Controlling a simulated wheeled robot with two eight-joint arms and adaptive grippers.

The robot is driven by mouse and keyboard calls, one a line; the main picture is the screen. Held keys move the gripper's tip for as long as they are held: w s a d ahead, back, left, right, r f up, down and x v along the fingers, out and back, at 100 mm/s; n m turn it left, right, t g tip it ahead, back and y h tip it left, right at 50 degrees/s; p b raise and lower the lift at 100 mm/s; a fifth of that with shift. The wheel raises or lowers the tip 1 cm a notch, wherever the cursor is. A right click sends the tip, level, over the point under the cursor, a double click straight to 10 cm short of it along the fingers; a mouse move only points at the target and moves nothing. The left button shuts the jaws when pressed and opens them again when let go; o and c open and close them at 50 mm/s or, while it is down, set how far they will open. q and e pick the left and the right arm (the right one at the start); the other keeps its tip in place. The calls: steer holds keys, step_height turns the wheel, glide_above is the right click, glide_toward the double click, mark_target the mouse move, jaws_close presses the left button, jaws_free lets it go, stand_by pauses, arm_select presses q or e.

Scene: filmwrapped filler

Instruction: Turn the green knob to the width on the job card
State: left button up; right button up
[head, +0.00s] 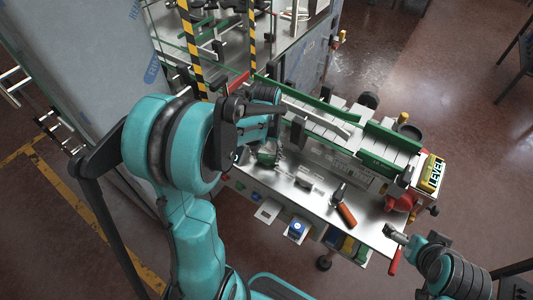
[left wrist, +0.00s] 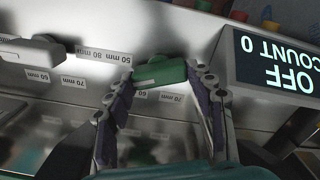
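The green knob (left wrist: 160,72) sits on the metal front panel in the left wrist view, between the two fingertips of my left gripper (left wrist: 160,76). The fingertips appear to press on its two ends, with no clear gap. I cannot tell which mark the knob points to. In the head view my left gripper (head: 266,152) is at the machine's front, partly hidden by its arm. My right gripper (head: 395,236) is at the lower right, away from the knob. I cannot make out a job card.
A grey knob (left wrist: 32,50) is left of the green one. A display (left wrist: 275,60) reads OFF, COUNT 0, upside down. An orange-handled tool (head: 344,212) lies on the bench (head: 312,203). A yellow LEVEL box (head: 432,173) stands at the machine's right end.

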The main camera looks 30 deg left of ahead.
mark_target(267, 156)
arm_select(q)
steer(key=m, duration=0.4)
steer(key=shift+m, duration=0.4)
steer(key=o, duration=1.2)
steer(key=shift+c, duration=0.2)
step_height(267, 156, up, 12)
steer(key=shift+d, duration=0.1)
